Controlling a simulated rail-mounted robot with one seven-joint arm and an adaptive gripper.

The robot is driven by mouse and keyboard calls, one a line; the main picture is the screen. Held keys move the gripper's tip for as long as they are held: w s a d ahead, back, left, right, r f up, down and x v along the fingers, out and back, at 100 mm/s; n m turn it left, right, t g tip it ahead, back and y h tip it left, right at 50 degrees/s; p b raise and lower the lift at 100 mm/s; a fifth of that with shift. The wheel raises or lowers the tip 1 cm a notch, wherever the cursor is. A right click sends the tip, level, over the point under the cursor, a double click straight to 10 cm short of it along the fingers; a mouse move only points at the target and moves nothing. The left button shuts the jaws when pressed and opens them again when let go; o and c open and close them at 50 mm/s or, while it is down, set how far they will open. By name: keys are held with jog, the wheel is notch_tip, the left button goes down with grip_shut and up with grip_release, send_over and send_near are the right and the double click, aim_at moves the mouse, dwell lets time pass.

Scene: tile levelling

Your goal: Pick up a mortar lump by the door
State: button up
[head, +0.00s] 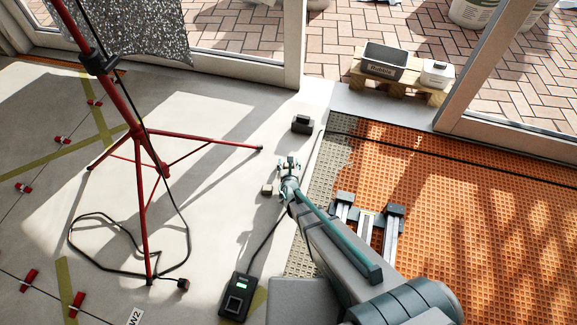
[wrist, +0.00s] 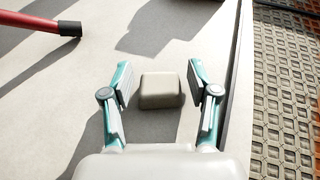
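A small grey-beige mortar lump (head: 267,190) sits on the pale floor, just left of my gripper (head: 288,163) in the head view. In the wrist view the lump (wrist: 160,91) appears as a rounded block between the two teal fingers of my gripper (wrist: 160,88), with a clear gap on each side. My gripper is open and empty. Its exact height above the lump is hard to tell.
A red tripod (head: 140,130) stands at left, one leg reaching near my gripper; it also shows in the wrist view (wrist: 45,25). A dark block (head: 303,124) lies farther back. A black device (head: 240,296) lies in front. Orange waffle matting (head: 480,220) covers the right side.

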jog(key=c, duration=0.8)
jog(key=shift+r, duration=0.1)
jog(key=shift+c, duration=0.2)
